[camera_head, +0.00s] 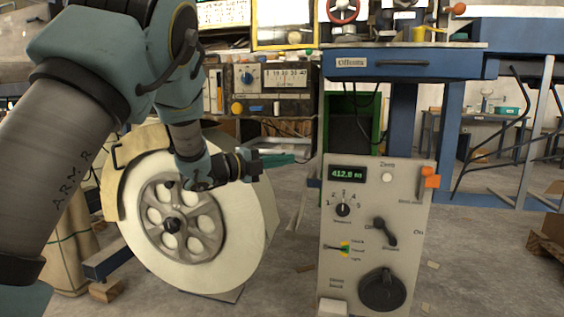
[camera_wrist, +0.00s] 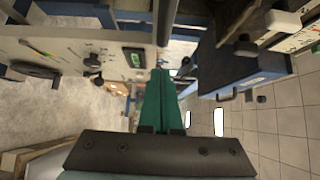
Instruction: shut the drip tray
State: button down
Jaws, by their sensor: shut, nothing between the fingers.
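No part in view is clearly marked as the drip tray, and I cannot tell which one it is. A blue drawer (camera_head: 405,66) with a dark bar handle sits under the grey worktop; its label seems to read "Offcuts". A blue box front with a handle, seemingly this drawer (camera_wrist: 240,72), shows right of my fingers in the wrist view. My gripper (camera_head: 292,159) has green fingers held together and empty. It is left of the control panel, below and left of the drawer, apart from both. The fingers (camera_wrist: 160,76) point up the wrist picture.
A grey control panel (camera_head: 372,262) with a "412.0" display, knobs and an orange-tipped part stands right of my gripper. A large white roll (camera_head: 245,225) on a spoked hub stands behind my arm. A dark dial unit (camera_head: 270,78) is above. Floor (camera_head: 480,230) at the right is mostly clear.

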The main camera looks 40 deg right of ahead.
jog(key=v, duration=0.9)
jog(key=shift+w+a, duration=0.15)
jog(key=shift+a, duration=0.2)
